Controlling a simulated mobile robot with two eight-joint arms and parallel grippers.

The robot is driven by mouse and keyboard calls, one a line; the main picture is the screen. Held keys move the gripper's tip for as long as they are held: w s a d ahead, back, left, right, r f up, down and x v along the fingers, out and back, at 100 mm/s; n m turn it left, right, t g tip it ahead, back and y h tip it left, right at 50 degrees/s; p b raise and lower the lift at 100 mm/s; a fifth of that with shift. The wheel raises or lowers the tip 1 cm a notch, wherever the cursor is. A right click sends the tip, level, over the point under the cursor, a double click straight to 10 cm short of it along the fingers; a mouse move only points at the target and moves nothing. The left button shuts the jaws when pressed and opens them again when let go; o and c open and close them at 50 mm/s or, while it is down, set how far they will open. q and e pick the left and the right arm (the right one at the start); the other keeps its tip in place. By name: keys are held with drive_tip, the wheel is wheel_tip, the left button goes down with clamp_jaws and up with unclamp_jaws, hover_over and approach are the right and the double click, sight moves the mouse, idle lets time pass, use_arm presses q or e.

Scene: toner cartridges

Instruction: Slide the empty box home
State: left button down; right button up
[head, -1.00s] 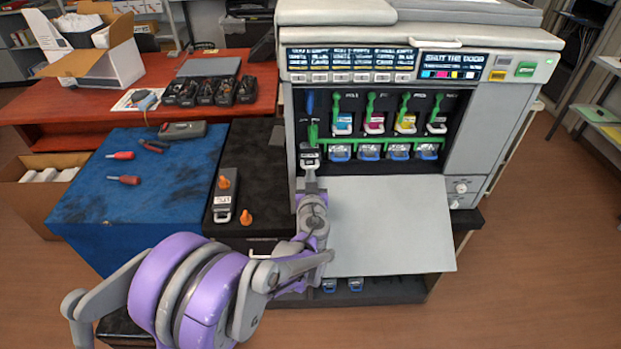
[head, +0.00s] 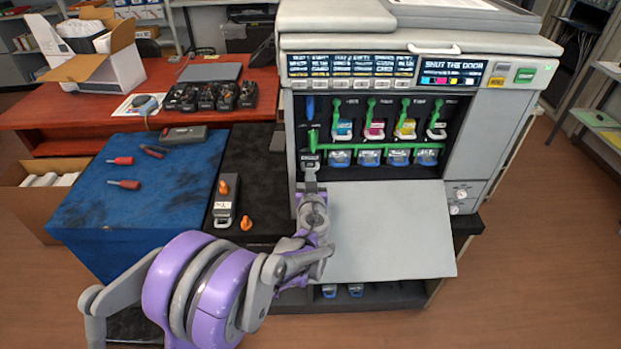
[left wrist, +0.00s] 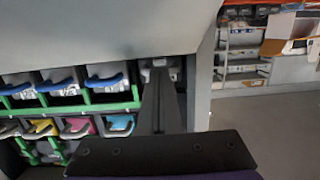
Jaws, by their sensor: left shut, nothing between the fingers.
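The empty box (head: 311,160) sits in the far-left bay at the bottom of the printer's open front (head: 375,125). Only its grey front end shows, low in the bay. My left gripper (head: 311,178) is shut and empty, its tips at or against the box's front; contact cannot be told exactly. In the left wrist view, which is upside down, the closed fingers (left wrist: 159,95) point at the grey box end (left wrist: 160,68). My right gripper is not in view.
Several blue-handled boxes (head: 368,157) line the row to the right, under colour cartridges with green levers. A dark cartridge (head: 225,205) and orange plug (head: 246,223) are on the black top at left.

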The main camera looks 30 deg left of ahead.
use_arm(q)
drive_tip(key=shift+w+a, duration=0.1)
drive_tip(key=shift+w, duration=0.1)
drive_tip(key=shift+f+v, duration=0.25)
drive_tip(key=shift+v, duration=1.25)
drive_tip(key=shift+f+v, duration=0.2)
drive_tip(key=shift+v, duration=1.3)
drive_tip(key=shift+f+v, duration=0.25)
drive_tip(key=shift+v, duration=1.3)
drive_tip(key=shift+s, duration=0.1)
drive_tip(key=shift+s+a+r+p, duration=0.1)
drive_tip(key=shift+s+r+p, duration=0.2)
drive_tip(key=shift+p, duration=0.05)
drive_tip(key=s+d+m+g+h+p, duration=0.2)
drive_tip(key=s+d, duration=0.4)
drive_tip(key=s, duration=0.6)
drive_tip(key=s+d+m+g+h+p, duration=0.3)
drive_tip(key=s+d+g+h, duration=0.3)
drive_tip(key=s, duration=0.7)
drive_tip(key=shift+d+r+m+h, duration=0.3)
drive_tip(key=shift+d+m, duration=0.25)
drive_tip(key=shift+m, duration=0.05)
